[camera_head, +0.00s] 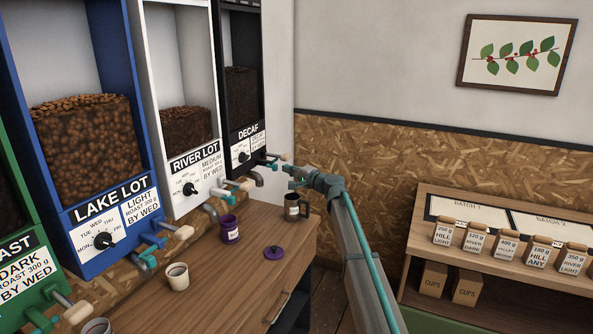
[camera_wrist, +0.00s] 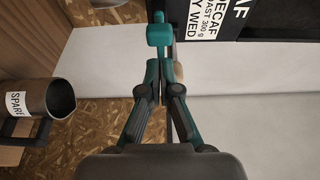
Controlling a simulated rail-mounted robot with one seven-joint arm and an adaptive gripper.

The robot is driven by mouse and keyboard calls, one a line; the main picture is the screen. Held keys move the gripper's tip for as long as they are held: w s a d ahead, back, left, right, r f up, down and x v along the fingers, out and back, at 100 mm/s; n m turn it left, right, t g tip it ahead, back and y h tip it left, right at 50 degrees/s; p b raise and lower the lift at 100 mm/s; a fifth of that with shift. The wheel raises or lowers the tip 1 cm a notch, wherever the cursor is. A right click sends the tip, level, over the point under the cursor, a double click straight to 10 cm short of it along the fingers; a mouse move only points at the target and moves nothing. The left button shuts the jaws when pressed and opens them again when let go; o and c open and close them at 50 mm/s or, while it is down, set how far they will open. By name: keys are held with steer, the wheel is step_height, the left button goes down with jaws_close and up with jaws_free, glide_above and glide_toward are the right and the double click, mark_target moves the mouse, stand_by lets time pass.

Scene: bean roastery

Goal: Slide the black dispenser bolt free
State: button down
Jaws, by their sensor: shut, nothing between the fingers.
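The black dispenser (camera_head: 241,100), labelled DECAF, is the farthest bin on the wall; its label corner (camera_wrist: 215,20) shows at the upper right of the wrist view. Its teal bolt (camera_head: 270,163) sticks out low at the front, beside a pale wooden knob (camera_head: 285,157). In the wrist view a teal bolt head (camera_wrist: 160,34) is straight ahead of my fingertips. My gripper (camera_head: 288,172) is just right of the bolt. Its fingers (camera_wrist: 158,72) are shut with nothing between them. I cannot tell whether the fingertips touch the bolt.
A dark mug (camera_head: 293,206), marked SPARE in the wrist view (camera_wrist: 45,108), stands on the wooden counter (camera_head: 235,275) under the spout. A purple mug (camera_head: 228,229), a purple lid (camera_head: 274,253) and a white mug (camera_head: 177,277) stand nearer. A shelf of jars (camera_head: 500,245) is right.

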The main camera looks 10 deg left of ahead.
steer(key=x, duration=0.2)
steer(key=shift+w+a, duration=0.2)
steer(key=shift+a, duration=0.1)
steer(key=shift+s+a+f+b, duration=0.15)
steer(key=shift+s+b, duration=0.3)
steer(key=shift+s, duration=0.55)
steer(key=shift+s+a+r+b, duration=0.15)
steer(key=shift+s+b, duration=0.25)
steer(key=shift+s, duration=0.6)
steer(key=shift+f, duration=0.1)
steer(key=b, duration=0.3)
glide_toward(273, 169)
steer(key=v, duration=0.4)
steer(key=shift+w+a, duration=0.15)
steer(key=shift+w, duration=0.05)
